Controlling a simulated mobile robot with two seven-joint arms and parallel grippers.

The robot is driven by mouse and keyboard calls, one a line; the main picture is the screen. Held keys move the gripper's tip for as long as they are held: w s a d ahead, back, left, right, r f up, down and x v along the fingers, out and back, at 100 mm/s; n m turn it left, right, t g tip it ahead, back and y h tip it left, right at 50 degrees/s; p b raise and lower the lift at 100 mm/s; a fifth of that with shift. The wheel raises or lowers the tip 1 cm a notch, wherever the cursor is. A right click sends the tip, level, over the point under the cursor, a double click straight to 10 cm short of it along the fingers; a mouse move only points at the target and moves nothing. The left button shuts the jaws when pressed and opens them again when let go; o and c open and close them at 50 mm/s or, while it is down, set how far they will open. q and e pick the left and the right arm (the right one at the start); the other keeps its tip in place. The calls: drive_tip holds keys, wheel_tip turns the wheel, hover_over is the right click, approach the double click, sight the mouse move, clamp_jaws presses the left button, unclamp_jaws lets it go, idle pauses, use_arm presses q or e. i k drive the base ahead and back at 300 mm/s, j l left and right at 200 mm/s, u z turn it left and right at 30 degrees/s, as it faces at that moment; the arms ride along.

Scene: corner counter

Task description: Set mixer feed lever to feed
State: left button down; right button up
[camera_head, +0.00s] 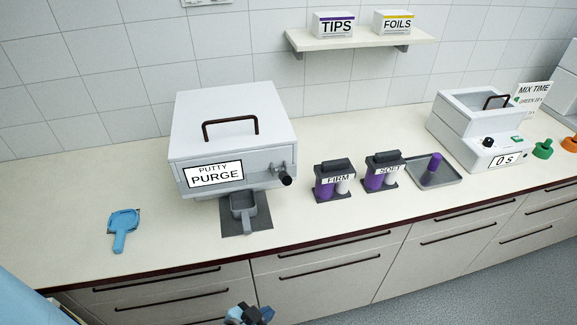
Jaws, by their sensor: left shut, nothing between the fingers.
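The putty mixer (225,125), a white box with a dark handle on its lid, stands on the counter left of centre. Its front label (213,174) reads "PUTTY PURGE". The feed lever (285,178), with a dark knob, sticks out at the right end of its front and points down to the right. A grey tray (243,212) sits below the mixer's front on a dark mat. My left gripper (248,314) is shut and empty at the bottom edge, in front of the drawers and well below the lever. It is partly cut off. My right gripper is out of view.
Cartridges marked FIRM (334,181) and SOFT (382,171) stand right of the lever, with a grey tray (448,178) beyond. A blue scoop-like tool (123,227) lies at left. A timer machine (478,130) stands at right. The counter's front strip is mostly clear.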

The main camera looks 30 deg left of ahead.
sight(285, 178)
drive_tip(key=k+u, duration=0.2)
drive_tip(key=k, duration=0.65)
